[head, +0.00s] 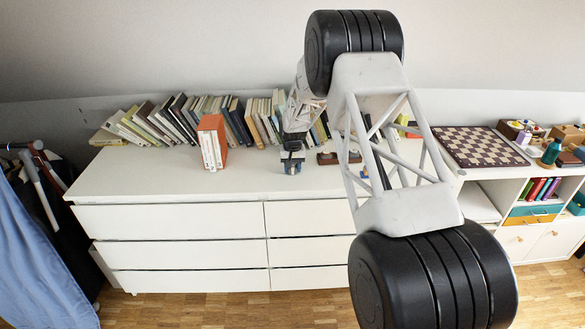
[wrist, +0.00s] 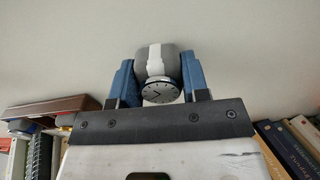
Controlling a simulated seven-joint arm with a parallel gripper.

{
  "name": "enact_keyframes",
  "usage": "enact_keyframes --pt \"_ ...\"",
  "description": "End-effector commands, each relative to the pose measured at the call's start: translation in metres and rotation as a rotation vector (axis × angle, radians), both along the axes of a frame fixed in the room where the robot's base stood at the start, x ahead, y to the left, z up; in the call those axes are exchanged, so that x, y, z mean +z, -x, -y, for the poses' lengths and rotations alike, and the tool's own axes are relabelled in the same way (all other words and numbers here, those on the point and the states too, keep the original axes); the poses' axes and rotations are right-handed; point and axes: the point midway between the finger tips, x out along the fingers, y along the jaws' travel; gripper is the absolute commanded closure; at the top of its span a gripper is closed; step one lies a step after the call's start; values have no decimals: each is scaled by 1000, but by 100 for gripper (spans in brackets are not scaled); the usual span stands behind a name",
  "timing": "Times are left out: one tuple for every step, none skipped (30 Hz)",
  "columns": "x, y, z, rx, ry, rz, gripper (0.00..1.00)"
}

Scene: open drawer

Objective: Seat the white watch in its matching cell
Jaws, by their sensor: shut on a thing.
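My gripper (head: 292,167) is low over the white dresser top in the head view, left of a brown wooden box. In the wrist view the blue fingers of my gripper (wrist: 159,82) are closed on either side of a grey cushion (wrist: 173,58). The white watch (wrist: 155,60) is wrapped around this cushion, its round pale dial (wrist: 160,92) towards the camera. The brown box (head: 338,158) is partly hidden behind my arm; it also shows in the wrist view (wrist: 62,107). Its cells cannot be made out.
A red-orange block of books (head: 212,142) stands left of the gripper. A row of leaning books (head: 185,118) lines the wall behind. The dresser top (head: 130,178) is clear at front left. A chessboard (head: 478,146) lies on the right-hand cabinet.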

Motion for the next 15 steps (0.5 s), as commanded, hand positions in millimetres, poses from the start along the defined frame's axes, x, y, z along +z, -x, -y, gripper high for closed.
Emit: enact_keyframes --pt "0 0 0 0 0 0 82" --pt "0 0 0 0 0 0 82" --pt "-1 0 0 0 0 0 82" --pt "-1 0 0 0 0 0 82" --pt "-2 0 0 0 0 0 82" --pt "-3 0 0 0 0 0 82" --pt "-3 0 0 0 0 0 55" --pt "-3 0 0 0 0 0 50" --pt "-3 0 0 0 0 0 44" --pt "-3 0 0 0 0 0 40" --pt "-3 0 0 0 0 0 35" --pt "-3 0 0 0 0 0 32" --pt "-3 0 0 0 0 0 32" --pt "-3 0 0 0 0 0 32" --pt "-3 0 0 0 0 0 32"
